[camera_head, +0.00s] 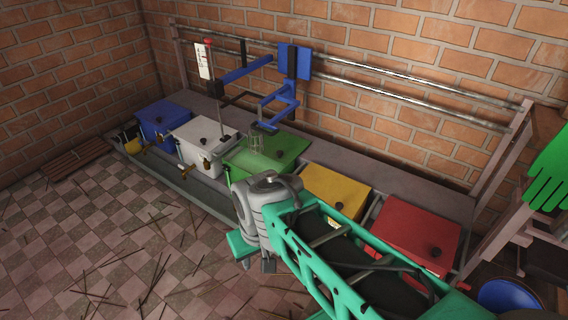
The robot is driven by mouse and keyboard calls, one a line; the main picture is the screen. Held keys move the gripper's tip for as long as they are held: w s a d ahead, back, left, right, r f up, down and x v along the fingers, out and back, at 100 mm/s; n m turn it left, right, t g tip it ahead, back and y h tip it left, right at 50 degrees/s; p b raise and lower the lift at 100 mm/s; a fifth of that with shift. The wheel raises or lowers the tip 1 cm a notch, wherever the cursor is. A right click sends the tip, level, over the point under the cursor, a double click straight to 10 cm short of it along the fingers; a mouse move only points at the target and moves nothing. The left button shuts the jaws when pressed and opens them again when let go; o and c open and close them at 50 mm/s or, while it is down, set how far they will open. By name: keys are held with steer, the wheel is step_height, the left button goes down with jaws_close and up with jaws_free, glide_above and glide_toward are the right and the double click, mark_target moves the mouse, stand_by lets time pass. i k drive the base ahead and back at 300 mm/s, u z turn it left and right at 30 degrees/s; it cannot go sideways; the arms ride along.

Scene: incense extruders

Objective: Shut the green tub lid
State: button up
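The green tub lid (287,147) is in the middle of the row of coloured tubs on the low bench. Its surface looks broad and roughly flat, and a small clear glass-like piece (256,141) shows over it. I cannot tell whether the lid is fully down, since my arm hides its front right part. My gripper (242,247) is at the end of my green and grey arm, in front of the green tub and low over the floor side.
The blue tub (163,117) and white tub (201,137) stand to the left, the yellow tub (335,187) and red tub (415,228) to the right. A blue bracket frame (280,100) hangs above the green tub from wall rails. Sticks litter the checkered floor (130,240).

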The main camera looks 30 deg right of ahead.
mark_target(283, 147)
steer(key=k, duration=1.1)
steer(key=u, duration=0.75)
steer(key=i, duration=1.6)
steer(key=z, duration=1)
steer(key=i, duration=0.95)
steer(key=z, duration=0.15)
